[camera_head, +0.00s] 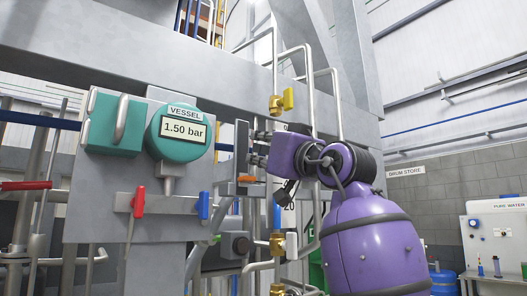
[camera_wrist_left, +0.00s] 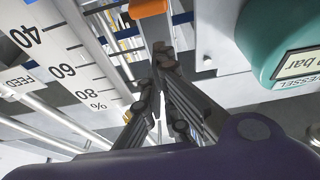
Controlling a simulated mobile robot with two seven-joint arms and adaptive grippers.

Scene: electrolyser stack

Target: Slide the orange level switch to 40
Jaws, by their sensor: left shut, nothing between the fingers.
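The orange level switch (camera_wrist_left: 148,8) shows at the top edge of the left wrist view, just beyond my fingertips. In the head view it is a small orange piece (camera_head: 247,179) just below my gripper. My left gripper (camera_head: 257,148) is shut and empty; in the left wrist view its fingertips (camera_wrist_left: 163,55) meet close to the switch, with no clear contact. A white scale (camera_wrist_left: 65,50) with 40, 60, 80 and % stands left of the fingers there. My purple arm hides most of it in the head view, so I cannot read the switch's setting.
A teal vessel gauge (camera_head: 180,132) reading 1.50 bar sits left of the gripper. Red (camera_head: 139,201) and blue (camera_head: 203,205) valve handles are below it. A yellow valve (camera_head: 282,102) and upright pipes stand behind my arm. A FEED label (camera_wrist_left: 15,80) is beside the scale.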

